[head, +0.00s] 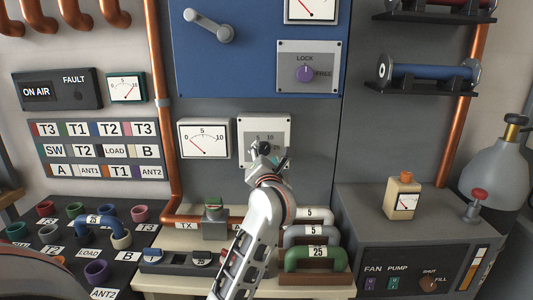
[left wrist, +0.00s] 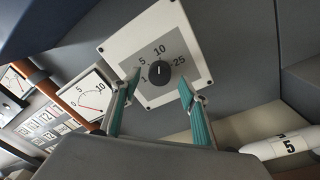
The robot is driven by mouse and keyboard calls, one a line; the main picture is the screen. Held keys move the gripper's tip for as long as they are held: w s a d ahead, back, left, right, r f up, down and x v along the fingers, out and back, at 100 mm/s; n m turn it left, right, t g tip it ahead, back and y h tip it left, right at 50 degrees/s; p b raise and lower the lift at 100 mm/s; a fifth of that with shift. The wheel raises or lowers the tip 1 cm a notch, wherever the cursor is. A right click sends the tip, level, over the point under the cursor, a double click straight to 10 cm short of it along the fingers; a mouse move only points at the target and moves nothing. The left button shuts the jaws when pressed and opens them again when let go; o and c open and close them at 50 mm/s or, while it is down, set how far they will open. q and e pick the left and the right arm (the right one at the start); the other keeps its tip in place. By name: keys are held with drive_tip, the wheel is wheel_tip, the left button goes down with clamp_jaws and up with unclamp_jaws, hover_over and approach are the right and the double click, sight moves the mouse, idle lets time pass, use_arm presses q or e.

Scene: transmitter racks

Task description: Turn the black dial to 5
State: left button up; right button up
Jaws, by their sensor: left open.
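The black dial (left wrist: 158,73) is a round knob on a white-edged grey plate (left wrist: 178,25), marked 1, 5, 10 and 25. Its short white mark points roughly up toward the 10 in the left wrist view; the exact setting is hard to tell. In the head view the same plate (head: 282,124) is partly hidden behind my left gripper (head: 262,158), which covers the dial. In the left wrist view my left gripper (left wrist: 159,83) is open and empty, with one teal finger to each side of the dial and its tips near the plate. My right gripper is not in view.
A gauge (head: 204,139) is left of the dial plate. A copper pipe (head: 165,120) runs further left. Below are a shelf with white, grey and green numbered handles (head: 316,254) and a green-topped block (head: 214,215). A blue panel (head: 230,70) is above.

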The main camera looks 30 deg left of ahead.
sight(264, 149)
use_arm(q)
drive_tip(key=shift+x, duration=1.15)
drive_tip(key=c, duration=1.1)
